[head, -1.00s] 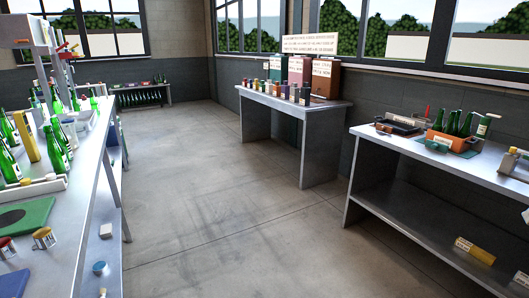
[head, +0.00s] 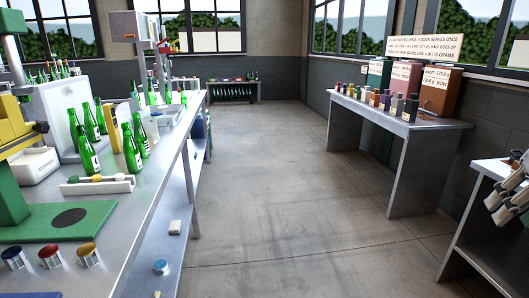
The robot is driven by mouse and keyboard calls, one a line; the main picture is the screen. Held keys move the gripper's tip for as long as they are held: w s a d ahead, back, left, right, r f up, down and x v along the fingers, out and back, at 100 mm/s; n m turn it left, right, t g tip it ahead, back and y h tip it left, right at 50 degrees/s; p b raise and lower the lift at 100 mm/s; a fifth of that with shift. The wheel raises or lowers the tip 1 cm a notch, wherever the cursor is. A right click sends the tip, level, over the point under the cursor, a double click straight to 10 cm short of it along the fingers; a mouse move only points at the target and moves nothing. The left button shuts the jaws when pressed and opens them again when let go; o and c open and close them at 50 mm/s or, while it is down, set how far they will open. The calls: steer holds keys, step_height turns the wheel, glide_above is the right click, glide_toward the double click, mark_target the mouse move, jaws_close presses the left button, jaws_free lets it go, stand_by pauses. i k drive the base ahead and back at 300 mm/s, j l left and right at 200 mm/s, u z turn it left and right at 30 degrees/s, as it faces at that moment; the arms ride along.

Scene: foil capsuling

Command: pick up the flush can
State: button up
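I cannot tell for certain which thing is the flush can. A row of small coloured cans or canisters (head: 385,100) stands along the table at the right back, too small to read. A small blue-topped round container (head: 160,267) sits low, on the shelf under the left bench. My gripper (head: 503,205) shows partly at the right edge, in the air in front of the right-hand bench and far from the row of cans. Its fingers are cut off and small, so I cannot tell if it is open or shut.
Three boxes (head: 407,82) stand behind the cans on the right back table (head: 440,127). The concrete floor (head: 280,200) between is clear.

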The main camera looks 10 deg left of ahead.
mark_target(193, 88)
steer(key=i+u, duration=0.2)
steer(key=i, duration=0.75)
steer(key=i+l+u, duration=0.2)
steer(key=i, duration=0.7)
steer(key=i+u, duration=0.25)
steer(key=i, duration=0.75)
steer(key=i+l+u, duration=0.25)
steer(key=i, duration=0.7)
steer(key=i+u, duration=0.65)
steer(key=i, duration=0.2)
